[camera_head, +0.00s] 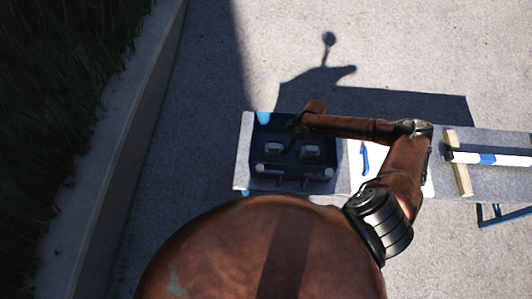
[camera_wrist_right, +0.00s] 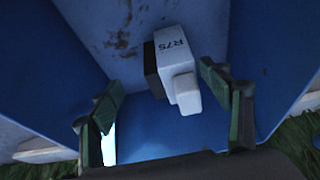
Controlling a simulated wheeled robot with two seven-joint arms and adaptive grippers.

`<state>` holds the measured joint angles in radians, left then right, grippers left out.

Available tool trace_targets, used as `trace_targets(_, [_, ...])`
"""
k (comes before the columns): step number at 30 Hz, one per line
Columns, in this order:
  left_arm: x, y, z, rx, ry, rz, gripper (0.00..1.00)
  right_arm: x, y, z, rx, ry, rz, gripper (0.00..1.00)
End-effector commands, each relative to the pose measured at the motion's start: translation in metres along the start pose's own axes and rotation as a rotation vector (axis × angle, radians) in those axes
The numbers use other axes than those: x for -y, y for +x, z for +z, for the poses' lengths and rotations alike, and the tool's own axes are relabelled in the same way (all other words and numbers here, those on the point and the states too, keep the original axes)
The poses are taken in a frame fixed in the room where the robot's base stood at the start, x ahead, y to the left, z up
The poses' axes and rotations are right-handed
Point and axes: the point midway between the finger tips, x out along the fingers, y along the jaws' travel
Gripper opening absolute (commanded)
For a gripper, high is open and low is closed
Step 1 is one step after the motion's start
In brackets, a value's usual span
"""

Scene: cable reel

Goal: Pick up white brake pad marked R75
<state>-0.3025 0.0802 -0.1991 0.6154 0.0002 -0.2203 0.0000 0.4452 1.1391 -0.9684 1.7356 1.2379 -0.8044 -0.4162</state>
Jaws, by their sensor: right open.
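The white brake pad marked R75 (camera_wrist_right: 178,62) shows in the right wrist view, with a dark backing on its left side and a lighter lug toward me. It lies inside a blue bin (camera_wrist_right: 258,60). My right gripper (camera_wrist_right: 161,78) is open, one finger on each side of the pad in the picture, with gaps and no visible contact. In the head view my right gripper (camera_head: 296,127) is over the shaded blue bin (camera_head: 254,150). Two pale blocks sit in it; I cannot tell there which is R75. My left gripper is not in view.
The bin stands at the left end of a bench (camera_head: 242,170). A white sheet with a blue tool (camera_head: 365,158) lies right of it. Further right, a white and blue rod (camera_head: 490,158) rests on a wooden block (camera_head: 457,165). Bin walls surround the pad closely.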

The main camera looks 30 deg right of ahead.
Motion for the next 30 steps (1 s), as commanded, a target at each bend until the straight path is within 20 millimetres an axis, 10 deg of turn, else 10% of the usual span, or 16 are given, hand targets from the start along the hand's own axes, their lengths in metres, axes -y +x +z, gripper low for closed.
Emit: trace_targets(30, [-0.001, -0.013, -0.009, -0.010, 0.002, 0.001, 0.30, 0.012, 0.081, -0.015, -0.014, -0.011, -0.016, 0.71])
